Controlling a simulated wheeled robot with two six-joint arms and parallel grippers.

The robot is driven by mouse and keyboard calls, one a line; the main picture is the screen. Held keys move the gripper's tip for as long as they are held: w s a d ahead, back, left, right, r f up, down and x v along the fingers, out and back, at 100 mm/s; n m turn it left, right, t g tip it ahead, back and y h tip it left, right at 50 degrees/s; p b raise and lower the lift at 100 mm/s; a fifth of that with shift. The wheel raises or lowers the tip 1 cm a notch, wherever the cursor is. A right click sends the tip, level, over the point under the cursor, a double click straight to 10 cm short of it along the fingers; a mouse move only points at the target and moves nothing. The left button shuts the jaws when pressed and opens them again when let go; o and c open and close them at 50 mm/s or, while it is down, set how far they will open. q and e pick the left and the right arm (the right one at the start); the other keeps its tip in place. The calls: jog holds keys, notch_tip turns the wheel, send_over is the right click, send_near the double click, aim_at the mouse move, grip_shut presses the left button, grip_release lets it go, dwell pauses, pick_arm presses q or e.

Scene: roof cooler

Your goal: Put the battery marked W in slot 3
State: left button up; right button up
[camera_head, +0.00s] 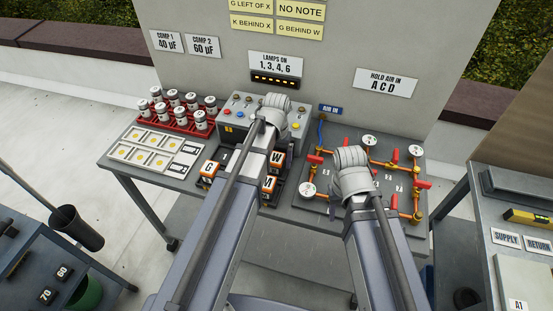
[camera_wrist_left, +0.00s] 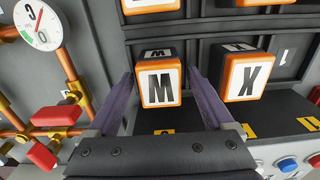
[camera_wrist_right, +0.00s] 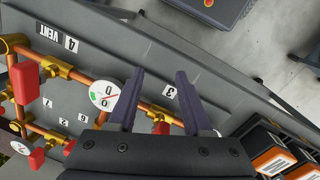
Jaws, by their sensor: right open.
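The battery marked W (camera_head: 276,160) stands in the back row of the dark rack, right of my left arm. In the left wrist view the letter is upside down, so the W battery (camera_wrist_left: 160,82) reads like M. My left gripper (camera_wrist_left: 161,72) is open with a finger on each side of it, and narrow gaps show. The battery marked X (camera_wrist_left: 247,77) stands beside it. My right gripper (camera_wrist_right: 160,70) is open and empty above the pipe board (camera_wrist_right: 150,50). I cannot identify slot 3; my left arm covers part of the rack.
A battery marked G (camera_head: 209,170) stands left of my left arm, and another lettered battery (camera_head: 268,184) is in front of W. A control box (camera_head: 235,115) is behind the rack. Red-handled valves (camera_head: 315,159) and pipes fill the right. A red rack of capacitors (camera_head: 180,125) is at left.

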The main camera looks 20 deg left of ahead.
aim_at(276, 158)
pick_arm(q)
jog(key=shift+r, duration=0.1)
pick_arm(e)
jog(key=shift+r, duration=0.1)
pick_arm(q)
notch_tip(276, 158, up, 12)
jog(key=p, duration=1.3)
jog(key=s+d+m+y, duration=0.1)
jog(key=s+d+m, duration=0.2)
jog(key=s+d, duration=0.7)
jog(key=s, duration=0.4)
jog(key=shift+s+d+r+b, duration=0.15)
jog(key=shift+d+b, duration=0.1)
jog(key=shift+b, duration=0.1)
pick_arm(e)
notch_tip(276, 158, up, 12)
